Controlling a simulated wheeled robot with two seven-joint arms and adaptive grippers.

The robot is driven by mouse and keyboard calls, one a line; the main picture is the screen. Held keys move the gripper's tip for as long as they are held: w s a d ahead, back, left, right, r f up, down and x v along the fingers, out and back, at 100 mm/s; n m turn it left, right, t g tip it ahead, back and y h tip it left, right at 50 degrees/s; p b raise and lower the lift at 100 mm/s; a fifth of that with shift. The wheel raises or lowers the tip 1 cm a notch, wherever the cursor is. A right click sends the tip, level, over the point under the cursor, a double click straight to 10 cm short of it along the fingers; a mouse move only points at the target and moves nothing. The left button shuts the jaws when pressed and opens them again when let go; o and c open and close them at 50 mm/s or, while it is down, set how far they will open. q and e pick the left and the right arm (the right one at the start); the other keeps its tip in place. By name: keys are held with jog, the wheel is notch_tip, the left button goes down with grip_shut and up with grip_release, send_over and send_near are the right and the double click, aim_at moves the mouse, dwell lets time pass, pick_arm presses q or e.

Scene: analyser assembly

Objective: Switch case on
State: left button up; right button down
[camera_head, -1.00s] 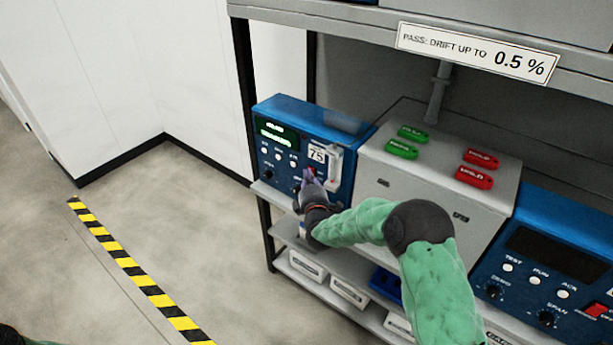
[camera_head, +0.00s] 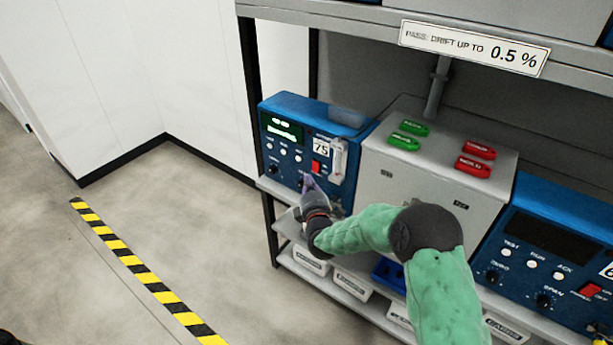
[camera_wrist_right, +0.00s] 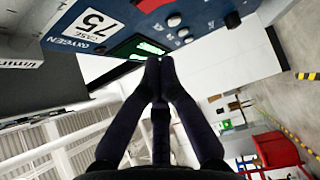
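The blue analyser case (camera_head: 293,110) with the number 75 stands at the left end of the shelf. Its small screen (camera_head: 282,130) is lit with green text, too blurred to read. Its red switch (camera_head: 316,167) is on the front face, below the 75 label; part of it also shows at the top of the right wrist view (camera_wrist_right: 152,5). My right gripper (camera_head: 307,181) is in front of the case, just below the switch. In the wrist view its fingertips (camera_wrist_right: 159,64) meet with nothing between them, apart from the switch. My left gripper is out of sight.
A grey box (camera_head: 420,185) with green and red tags on top stands right of the case. A second blue analyser (camera_head: 545,265) with a dark screen is farther right. White bins (camera_head: 352,285) sit on the lower shelf. The floor left of the striped tape (camera_head: 130,267) is clear.

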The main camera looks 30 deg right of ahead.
jog(key=p+v, duration=0.1)
jog(key=v, duration=0.5)
jog(key=shift+s+a+r+p, duration=0.2)
jog(key=shift+s+r+p, duration=0.1)
jog(key=shift+r, duration=0.15)
jog(key=shift+w, duration=0.1)
jog(key=s+a+f+m+g+y, duration=0.35)
jog(key=a+f, duration=0.35)
jog(key=f, duration=0.4)
jog(key=s+a+f+m+g+y, duration=0.2)
jog(key=a+f+m+g+y, duration=0.2)
jog(key=a+f, duration=0.5)
jog(key=s+a+f+m+g+y, duration=0.1)
jog(key=s+a+f+m+g, duration=0.3)
jog(key=s+f, duration=0.3)
jog(key=s+a+f+m+g+y, duration=0.2)
jog(key=s+a+f+m+g, duration=0.2)
jog(key=s, duration=0.9)
jog(key=a+f+g, duration=0.1)
jog(key=a+f, duration=0.2)
jog(key=shift+m, duration=0.35)
